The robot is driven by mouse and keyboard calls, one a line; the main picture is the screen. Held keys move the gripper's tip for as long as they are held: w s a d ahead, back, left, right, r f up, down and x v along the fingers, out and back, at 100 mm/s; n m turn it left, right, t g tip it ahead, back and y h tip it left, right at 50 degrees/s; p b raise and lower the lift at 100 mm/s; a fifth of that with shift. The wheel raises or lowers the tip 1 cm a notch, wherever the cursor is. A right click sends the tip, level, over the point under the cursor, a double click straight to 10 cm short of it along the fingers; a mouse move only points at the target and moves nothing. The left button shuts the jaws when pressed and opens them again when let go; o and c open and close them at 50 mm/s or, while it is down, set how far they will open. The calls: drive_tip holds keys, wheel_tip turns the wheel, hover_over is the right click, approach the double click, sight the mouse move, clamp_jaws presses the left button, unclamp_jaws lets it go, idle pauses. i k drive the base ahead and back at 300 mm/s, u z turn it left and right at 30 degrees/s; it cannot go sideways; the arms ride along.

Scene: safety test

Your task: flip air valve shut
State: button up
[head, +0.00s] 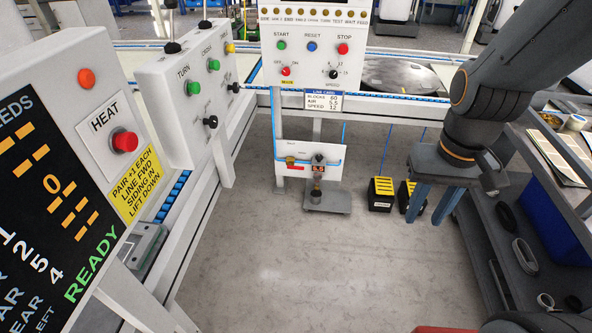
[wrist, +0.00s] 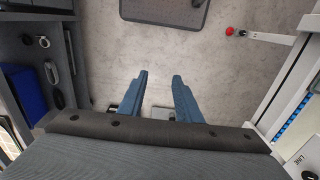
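A low white panel (head: 308,162) stands under the main control box in the head view, with blue air line along it. A small brass and red fitting (head: 291,161), which looks like the air valve, sits on its left part. Its lever angle is too small to tell. A black-topped fitting (head: 318,159) with a red label sits to its right. My gripper (head: 425,220) points down, right of the panel and well apart from it. Its two blue fingers are spread with nothing between them, also in the wrist view (wrist: 160,76).
Two black and yellow blocks (head: 381,193) stand on the floor between the panel and my gripper. A dark shelf cart (head: 500,225) is close on the right. Button consoles (head: 190,85) line the left. The grey floor (head: 290,265) in the middle is clear.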

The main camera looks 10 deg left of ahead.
sight(290, 166)
drive_tip(key=z, duration=0.35)
drive_tip(key=i, duration=1.7)
drive_tip(key=u, duration=0.5)
